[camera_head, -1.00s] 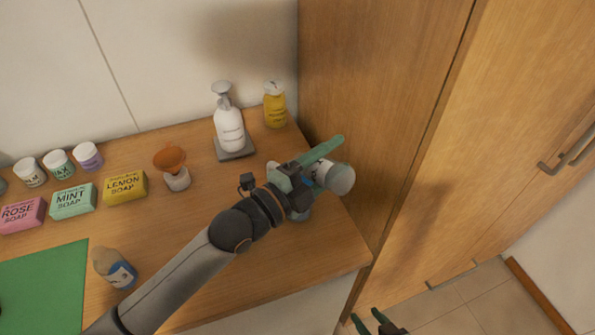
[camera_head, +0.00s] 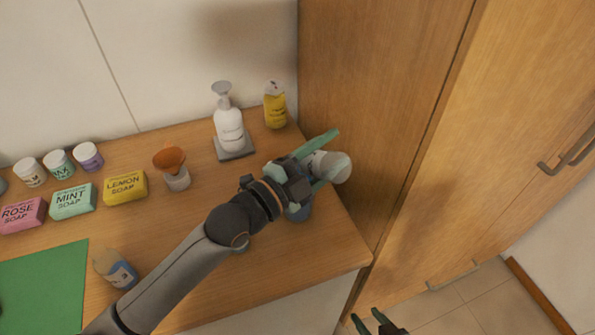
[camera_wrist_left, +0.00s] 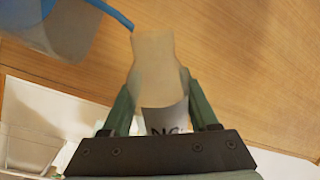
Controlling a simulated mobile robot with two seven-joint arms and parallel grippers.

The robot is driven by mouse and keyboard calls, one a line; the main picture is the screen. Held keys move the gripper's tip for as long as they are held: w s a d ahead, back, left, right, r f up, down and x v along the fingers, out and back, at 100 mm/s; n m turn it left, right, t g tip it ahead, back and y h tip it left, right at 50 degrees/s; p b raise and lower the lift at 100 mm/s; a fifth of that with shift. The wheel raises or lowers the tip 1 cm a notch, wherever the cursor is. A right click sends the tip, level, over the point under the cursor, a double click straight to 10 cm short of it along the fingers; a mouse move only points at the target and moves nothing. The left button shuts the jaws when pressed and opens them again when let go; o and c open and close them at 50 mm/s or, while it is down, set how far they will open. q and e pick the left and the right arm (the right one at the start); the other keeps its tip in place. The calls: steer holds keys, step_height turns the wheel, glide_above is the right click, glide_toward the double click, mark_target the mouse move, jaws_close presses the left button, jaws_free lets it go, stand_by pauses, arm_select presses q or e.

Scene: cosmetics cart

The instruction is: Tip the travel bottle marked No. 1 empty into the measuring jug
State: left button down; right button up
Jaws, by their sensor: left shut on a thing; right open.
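My left gripper (camera_head: 328,153) is shut on a pale travel bottle (camera_head: 338,167), held in the air over the right end of the counter, beside the wooden cabinet. In the left wrist view the bottle (camera_wrist_left: 158,75) sits between both fingers, with part of a dark "NO" mark showing; its number is hidden. A see-through vessel with a blue edge (camera_wrist_left: 68,28), probably the measuring jug, is at upper left there, beside the bottle. In the head view a blue part (camera_head: 299,213) shows below my left gripper, mostly hidden. My right gripper (camera_head: 372,322) is open and empty at the bottom edge, low beside the counter.
A pump bottle (camera_head: 229,130), a yellow bottle (camera_head: 275,106) and an orange funnel on a jar (camera_head: 170,160) stand behind. Soap boxes (camera_head: 125,188), small jars (camera_head: 88,157), a blue-labelled bottle (camera_head: 116,269) and a green mat (camera_head: 40,290) are left. The cabinet (camera_head: 370,100) closes off the right.

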arm_select(q)
steer(key=s+d+f+m+g+b, duration=0.2)
steer(key=f+m+b, duration=0.4)
steer(key=m, duration=1.9)
steer(key=shift+s+d+f+h, duration=0.3)
steer(key=shift+s+d+f, duration=0.65)
steer(key=shift+f, duration=1.25)
